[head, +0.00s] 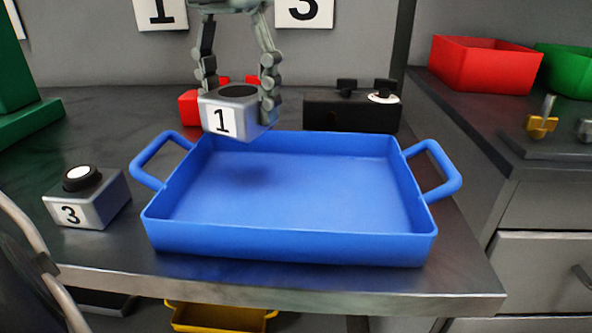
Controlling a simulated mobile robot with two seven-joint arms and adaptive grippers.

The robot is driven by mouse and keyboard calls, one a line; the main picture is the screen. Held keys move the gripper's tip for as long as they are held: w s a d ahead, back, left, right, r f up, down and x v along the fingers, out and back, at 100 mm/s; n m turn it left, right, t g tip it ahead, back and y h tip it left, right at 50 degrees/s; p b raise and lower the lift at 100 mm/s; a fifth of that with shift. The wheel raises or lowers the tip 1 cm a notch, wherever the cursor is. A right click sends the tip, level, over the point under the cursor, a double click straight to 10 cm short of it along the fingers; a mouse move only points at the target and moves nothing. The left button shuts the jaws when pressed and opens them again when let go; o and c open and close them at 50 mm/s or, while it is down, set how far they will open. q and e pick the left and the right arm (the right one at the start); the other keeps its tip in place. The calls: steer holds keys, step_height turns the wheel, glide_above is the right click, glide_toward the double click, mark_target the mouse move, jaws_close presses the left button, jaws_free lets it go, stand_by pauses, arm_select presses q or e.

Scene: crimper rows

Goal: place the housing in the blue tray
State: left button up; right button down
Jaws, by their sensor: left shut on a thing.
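A silver housing (238,121) with a white label "1" and a dark round top is held between the fingers of my left gripper (238,92). The gripper reaches down from the top of the head view, shut on the housing's sides. The housing hangs over the back left part of the blue tray (290,246), and a soft shadow lies on the tray floor below it. The tray is empty, with a handle at each side. My right gripper is not in view.
A grey box (96,207) labelled "3" with a black and white knob stands left of the tray. A black block (340,115) and a red object (188,107) stand behind it. Red (485,66) and green (568,72) bins sit on the right counter. The table's front edge is close to the tray.

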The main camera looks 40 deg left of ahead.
arm_select(q)
steer(key=d+f, duration=0.1)
steer(key=d, duration=0.1)
steer(key=w+d+f, duration=0.1)
steer(key=d, duration=0.1)
steer(key=d+f, duration=0.1)
steer(key=d, duration=0.1)
steer(key=shift+w+d+f, duration=0.1)
steer(key=shift+w+f, duration=0.05)
steer(key=shift+f, duration=0.2)
steer(key=shift+w+d+f, duration=0.1)
steer(key=shift+d+f, duration=0.2)
steer(key=shift+d, duration=0.15)
step_height(320, 180, down, 4)
steer(key=shift+r, duration=0.15)
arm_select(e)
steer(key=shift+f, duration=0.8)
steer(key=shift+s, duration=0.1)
arm_select(q)
steer(key=shift+f, duration=0.2)
